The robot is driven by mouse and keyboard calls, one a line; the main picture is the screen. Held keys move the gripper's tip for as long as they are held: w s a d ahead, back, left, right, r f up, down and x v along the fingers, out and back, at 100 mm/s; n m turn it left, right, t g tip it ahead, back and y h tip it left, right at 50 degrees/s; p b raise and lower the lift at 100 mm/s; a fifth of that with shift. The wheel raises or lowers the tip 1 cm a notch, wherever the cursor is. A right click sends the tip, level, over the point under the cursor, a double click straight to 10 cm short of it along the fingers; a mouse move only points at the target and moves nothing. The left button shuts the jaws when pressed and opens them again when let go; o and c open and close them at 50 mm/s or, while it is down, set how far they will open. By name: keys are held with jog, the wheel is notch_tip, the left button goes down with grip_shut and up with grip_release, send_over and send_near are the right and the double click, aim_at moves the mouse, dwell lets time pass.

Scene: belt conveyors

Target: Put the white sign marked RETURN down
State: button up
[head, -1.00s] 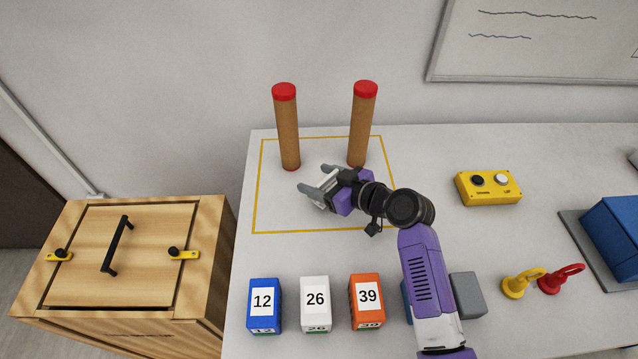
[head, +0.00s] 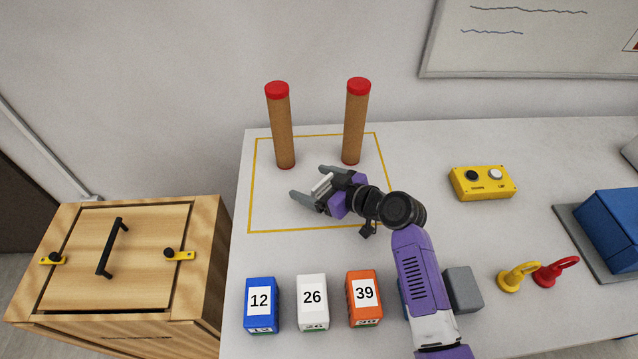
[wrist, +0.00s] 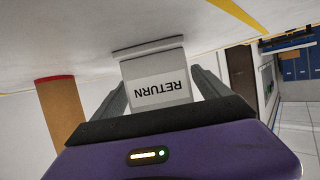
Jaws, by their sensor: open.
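The white sign marked RETURN (wrist: 157,85) stands between my gripper's fingers (wrist: 158,78) in the wrist view, which is turned upside down. Its flat base (wrist: 148,47) appears to rest on the table surface. My gripper is open, with a finger on each side of the sign and a visible gap. In the head view my gripper (head: 308,182) is low over the yellow-outlined area, in front of the two posts. The sign (head: 322,186) shows there only as a small white piece between the fingers; its lettering cannot be read.
Two brown posts with red tops (head: 281,125) (head: 355,122) stand behind my gripper. Blue, white and orange numbered blocks (head: 260,304) (head: 312,303) (head: 364,298) line the front. A yellow button box (head: 482,183) is to the right. The outlined area's left part is clear.

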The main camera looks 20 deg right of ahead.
jog(key=b+v, duration=0.1)
jog(key=v, duration=1.1)
jog(key=shift+d, duration=0.1)
